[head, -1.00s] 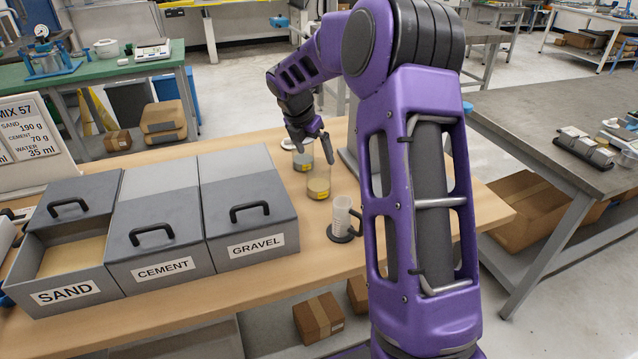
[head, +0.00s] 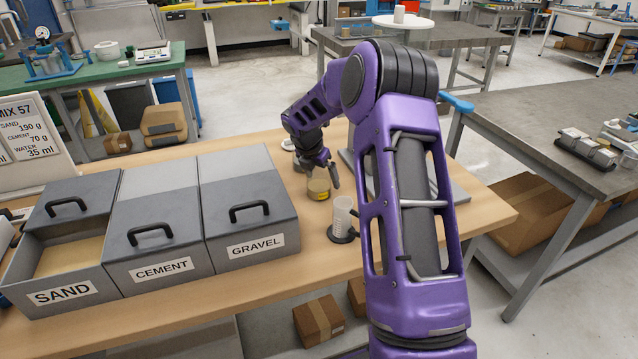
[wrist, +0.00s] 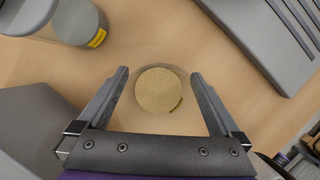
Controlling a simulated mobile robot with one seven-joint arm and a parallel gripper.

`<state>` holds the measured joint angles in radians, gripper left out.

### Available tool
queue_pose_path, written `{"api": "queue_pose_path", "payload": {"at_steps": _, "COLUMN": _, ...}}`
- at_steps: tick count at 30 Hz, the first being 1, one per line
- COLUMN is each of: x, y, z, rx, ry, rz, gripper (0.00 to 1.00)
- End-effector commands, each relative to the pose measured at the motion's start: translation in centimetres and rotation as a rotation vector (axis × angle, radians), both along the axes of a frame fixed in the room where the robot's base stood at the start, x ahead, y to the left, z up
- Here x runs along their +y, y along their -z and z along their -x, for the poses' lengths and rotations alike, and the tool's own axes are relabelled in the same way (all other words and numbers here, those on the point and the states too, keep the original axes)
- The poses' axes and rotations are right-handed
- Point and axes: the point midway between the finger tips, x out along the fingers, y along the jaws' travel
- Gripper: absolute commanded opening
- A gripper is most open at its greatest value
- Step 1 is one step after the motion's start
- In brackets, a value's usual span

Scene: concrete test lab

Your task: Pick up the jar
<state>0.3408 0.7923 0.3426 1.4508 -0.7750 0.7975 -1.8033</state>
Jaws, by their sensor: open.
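A clear jar with tan grains and a yellow label (head: 318,189) stands upright on the wooden bench. In the wrist view its round top (wrist: 160,90) lies between the two fingers. My gripper (head: 323,174) is open above or around this jar, one finger on each side; I cannot tell how far down the fingertips reach. Gaps show between the fingers (wrist: 159,73) and the jar. A second jar with grey contents and a yellow label (wrist: 80,22) stands beside it, mostly hidden behind my gripper in the head view.
A clear measuring cylinder on a dark base (head: 342,219) stands in front of the jar. Lidded bins marked sand (head: 62,297), cement (head: 160,270) and gravel (head: 255,246) are to the left. A grey flat-based device (wrist: 262,40) lies on the right.

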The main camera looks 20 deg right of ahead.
Motion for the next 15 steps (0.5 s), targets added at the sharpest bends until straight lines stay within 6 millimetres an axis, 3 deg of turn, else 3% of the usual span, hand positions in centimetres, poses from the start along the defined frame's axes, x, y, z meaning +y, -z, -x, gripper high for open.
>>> {"api": "queue_pose_path", "payload": {"at_steps": 3, "x": 0.01, "y": -0.05, "z": 0.01, "rx": 0.000, "ry": 0.000, "rz": 0.000, "gripper": 0.96}}
{"api": "queue_pose_path", "payload": {"at_steps": 15, "x": 0.02, "y": -0.06, "z": 0.02, "rx": 0.000, "ry": 0.000, "rz": 0.000, "gripper": 0.24}}
